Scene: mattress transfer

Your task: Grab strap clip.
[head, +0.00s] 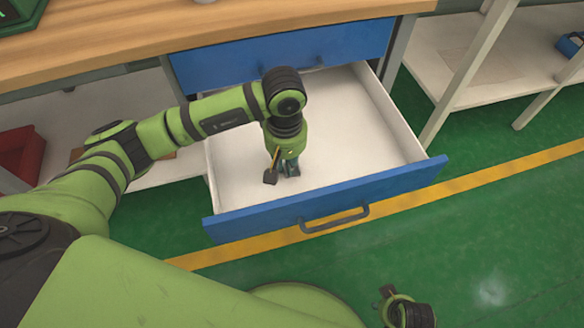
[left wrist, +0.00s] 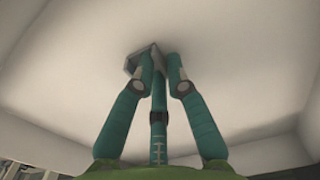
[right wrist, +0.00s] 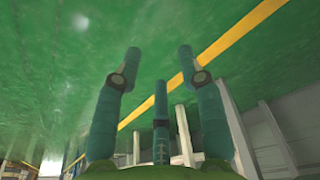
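A small dark grey piece, seemingly the strap clip (left wrist: 132,65), lies at my left fingertips in the left wrist view. My left gripper (head: 291,172) points down into the open drawer, close to its white floor. Its fingers (left wrist: 161,60) are drawn in close together, one overlapping the clip and the other at its edge, so they appear closed on it. The clip's underside and part of its body are hidden by the fingers.
The blue-fronted drawer (head: 330,200) is pulled out, with white side walls and a dark handle (head: 335,220). A wooden worktop (head: 200,30) lies above. White shelves (head: 470,60) stand at the right. A red bin (head: 22,152) is at the left. The green floor is clear.

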